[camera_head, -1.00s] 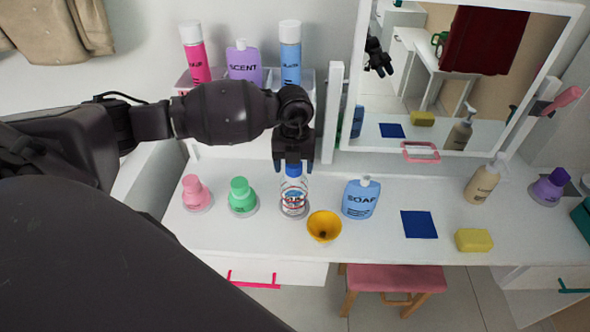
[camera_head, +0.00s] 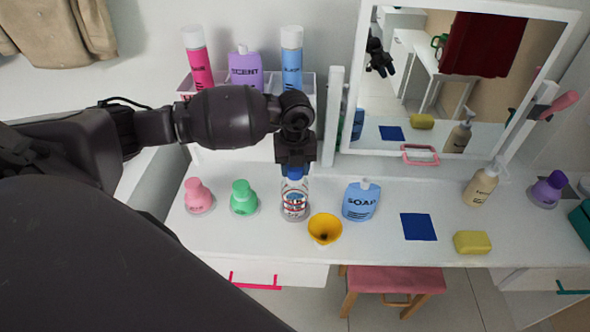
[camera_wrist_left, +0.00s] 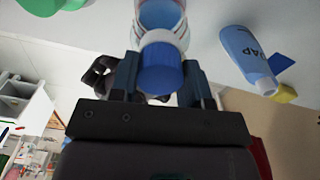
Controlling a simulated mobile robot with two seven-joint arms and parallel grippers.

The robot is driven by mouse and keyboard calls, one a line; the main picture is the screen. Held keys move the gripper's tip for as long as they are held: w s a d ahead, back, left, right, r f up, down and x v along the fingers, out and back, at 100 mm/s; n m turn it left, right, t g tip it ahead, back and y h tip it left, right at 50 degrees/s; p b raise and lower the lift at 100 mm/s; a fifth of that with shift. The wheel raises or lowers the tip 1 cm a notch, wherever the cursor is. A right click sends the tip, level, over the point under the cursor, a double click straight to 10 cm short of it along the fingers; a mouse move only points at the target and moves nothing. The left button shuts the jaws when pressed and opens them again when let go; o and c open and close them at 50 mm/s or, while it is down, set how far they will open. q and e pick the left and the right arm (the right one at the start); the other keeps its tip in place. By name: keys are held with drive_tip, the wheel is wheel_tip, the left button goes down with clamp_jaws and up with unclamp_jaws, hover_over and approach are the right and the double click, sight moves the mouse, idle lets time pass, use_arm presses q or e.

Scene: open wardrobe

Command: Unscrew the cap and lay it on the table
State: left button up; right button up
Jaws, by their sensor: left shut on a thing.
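A clear bottle (camera_head: 295,203) with a printed label stands upright on the white table (camera_head: 270,245). Its blue cap (camera_head: 295,173) is on top of it. My left gripper (camera_head: 296,168) comes down from above with its fingers on both sides of the cap, and it is shut on the cap. In the left wrist view the cap (camera_wrist_left: 160,68) sits between the two fingers, with the bottle (camera_wrist_left: 163,18) right beyond it. A small gap or contact between cap and bottle neck cannot be told apart. My right gripper is not in view.
A yellow funnel (camera_head: 325,228) stands close in front of the bottle. A green bottle (camera_head: 243,197) and a pink one (camera_head: 198,195) stand left, a blue soap bottle (camera_head: 360,200) right. A blue cloth (camera_head: 418,226) and yellow sponge (camera_head: 472,242) lie further right; some table between is clear.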

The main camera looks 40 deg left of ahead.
use_arm(q)
drive_tip(key=shift+r+n+p, duration=0.1)
drive_tip(key=shift+n+p, duration=0.85)
drive_tip(key=shift+n, duration=0.65)
drive_tip(key=shift+n+p, duration=1.1)
drive_tip(key=shift+n, duration=0.7)
drive_tip(key=shift+n+p, duration=0.55)
drive_tip(key=shift+n, duration=0.25)
drive_tip(key=n+p, duration=0.2)
drive_tip(key=n, duration=0.1)
drive_tip(key=shift+n+p, duration=0.4)
drive_tip(key=shift+n, duration=0.3)
drive_tip(key=n, duration=0.2)
drive_tip(key=shift+n, duration=0.4)
drive_tip(key=o, duration=1)
